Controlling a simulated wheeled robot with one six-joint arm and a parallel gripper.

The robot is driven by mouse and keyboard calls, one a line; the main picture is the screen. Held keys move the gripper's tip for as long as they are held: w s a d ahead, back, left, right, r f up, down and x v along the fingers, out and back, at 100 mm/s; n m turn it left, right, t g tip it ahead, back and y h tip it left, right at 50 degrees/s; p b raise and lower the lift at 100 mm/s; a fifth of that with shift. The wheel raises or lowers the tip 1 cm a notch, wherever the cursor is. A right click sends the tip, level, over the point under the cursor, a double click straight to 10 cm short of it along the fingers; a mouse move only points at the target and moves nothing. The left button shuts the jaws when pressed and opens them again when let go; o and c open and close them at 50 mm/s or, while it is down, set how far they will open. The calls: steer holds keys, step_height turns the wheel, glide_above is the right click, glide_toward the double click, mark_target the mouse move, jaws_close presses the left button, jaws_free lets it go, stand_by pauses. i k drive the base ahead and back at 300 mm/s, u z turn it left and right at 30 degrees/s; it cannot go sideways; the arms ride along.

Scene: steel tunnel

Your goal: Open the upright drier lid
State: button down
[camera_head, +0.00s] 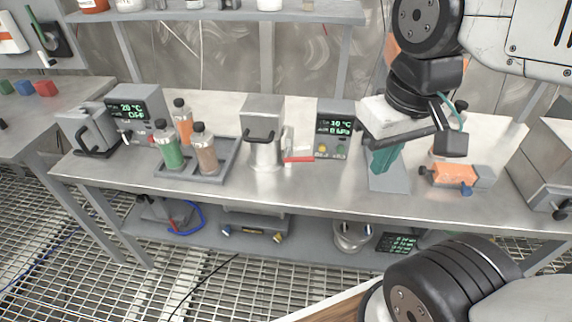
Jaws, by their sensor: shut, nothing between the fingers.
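The upright drier (266,155) appears to be the grey unit at the middle of the steel bench, a round metal body under a boxy grey top. That top, which looks like its lid (264,112), sits down on the body and looks closed. A black bar handle (260,136) sticks out from its front. A red lever (298,159) is at its lower right.
A display box (336,130) stands between the drier and my gripper. A tray (229,158) with several bottles is left of the drier. Another handled grey unit (92,128) is further left. An orange device (452,173) lies right. A shelf (220,15) runs above the bench's back.

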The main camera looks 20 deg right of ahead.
mark_target(262, 116)
steer(key=u, duration=1.6)
steer(key=k, duration=0.65)
steer(key=z, duration=1.1)
steer(key=i, duration=0.5)
